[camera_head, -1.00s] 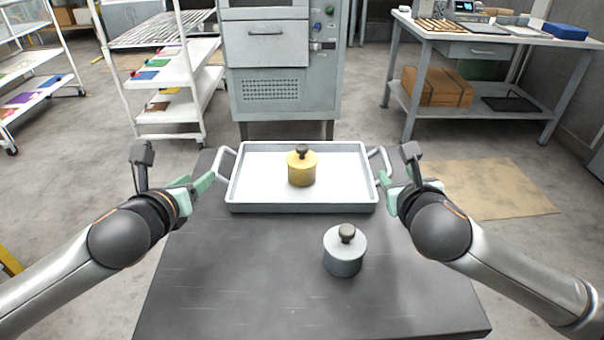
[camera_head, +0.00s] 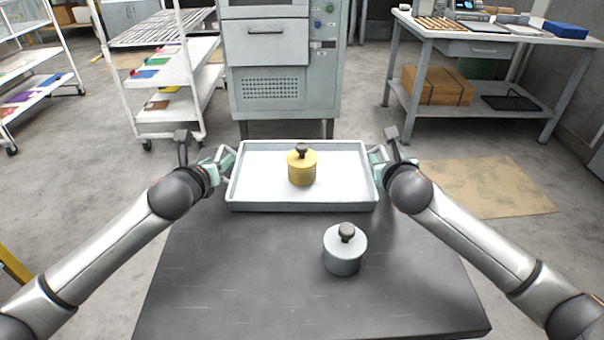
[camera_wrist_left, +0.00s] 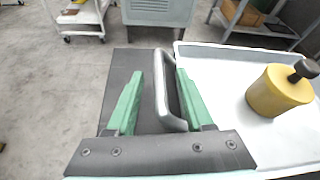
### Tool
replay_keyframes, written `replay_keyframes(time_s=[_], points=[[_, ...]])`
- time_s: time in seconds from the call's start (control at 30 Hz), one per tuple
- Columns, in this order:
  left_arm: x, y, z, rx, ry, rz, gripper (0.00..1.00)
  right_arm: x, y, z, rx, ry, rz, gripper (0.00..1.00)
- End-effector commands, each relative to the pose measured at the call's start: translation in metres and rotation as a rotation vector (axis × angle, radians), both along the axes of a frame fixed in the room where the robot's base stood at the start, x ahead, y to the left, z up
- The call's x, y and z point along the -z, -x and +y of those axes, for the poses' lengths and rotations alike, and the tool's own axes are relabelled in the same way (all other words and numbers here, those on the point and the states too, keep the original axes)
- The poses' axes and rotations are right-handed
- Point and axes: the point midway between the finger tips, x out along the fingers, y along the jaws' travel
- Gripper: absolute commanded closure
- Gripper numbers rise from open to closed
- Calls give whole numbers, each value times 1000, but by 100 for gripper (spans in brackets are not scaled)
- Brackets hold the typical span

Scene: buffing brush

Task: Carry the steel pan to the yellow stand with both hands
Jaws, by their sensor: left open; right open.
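The steel pan (camera_head: 250,200), a shallow rectangular tray with a loop handle at each end, sits on the dark table. A yellow canister with a dark knob (camera_head: 302,170) stands in it. My left gripper (camera_head: 224,160) is open at the pan's left handle. In the left wrist view the handle (camera_wrist_left: 163,88) lies between the two green fingers (camera_wrist_left: 152,95), with a gap to the left finger. My right gripper (camera_head: 376,162) is open at the pan's right end; its arm partly hides that handle. No yellow stand is clearly recognisable; only a yellow bar (camera_head: 14,266) shows at the left edge.
A grey canister with a dark knob (camera_head: 344,252) stands on the table (camera_head: 240,280) in front of the pan. A grey cabinet (camera_head: 270,90) stands behind. A white rack (camera_head: 168,95) is at back left, a workbench (camera_head: 490,48) at back right. Cardboard (camera_head: 487,188) lies on the floor.

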Motion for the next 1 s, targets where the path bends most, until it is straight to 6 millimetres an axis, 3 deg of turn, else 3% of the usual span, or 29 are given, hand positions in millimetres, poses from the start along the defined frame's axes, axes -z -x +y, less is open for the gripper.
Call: replay_keyframes(time_s=[0.33, 0.8, 1.0], points=[[0, -2, -1, 1, 0, -1, 49, 0, -2, 0, 0, 0, -1, 49], [0, -1, 0, 1, 0, 0, 100, 0, -2, 0, 0, 0, 0, 100], [0, -1, 0, 1, 0, 0, 100, 1, -1, 0, 0, 0, 0, 100]])
